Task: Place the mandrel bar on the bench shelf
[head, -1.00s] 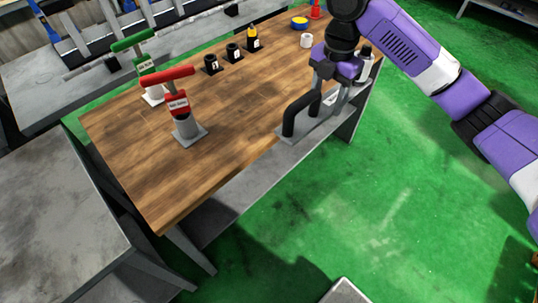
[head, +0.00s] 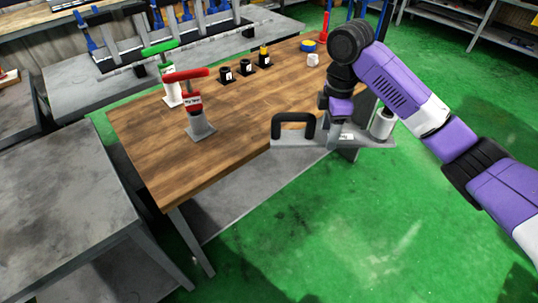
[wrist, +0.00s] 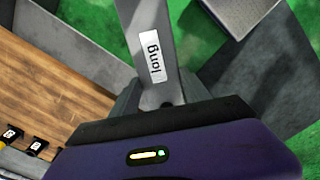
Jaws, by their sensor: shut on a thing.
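I take the grey bar with a black U-shaped handle and a pale cylinder at its ends for the mandrel bar (head: 300,144). My gripper (head: 342,122) is shut on its middle. The bar is held roughly level by the wooden bench's right front edge; whether it touches the bench is unclear. In the wrist view the bar (wrist: 149,25) runs away from my gripper (wrist: 160,100), with a white "long" label. The bench shelf (head: 250,185) is the grey board under the wooden top. Its far part is hidden.
The wooden bench top (head: 165,150) carries a red-handled tool (head: 195,105), a green-handled tool (head: 168,80), several small black holders (head: 246,67) and a white mug (head: 313,60). A grey table (head: 65,185) stands at left. Green floor (head: 350,235) in front is clear.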

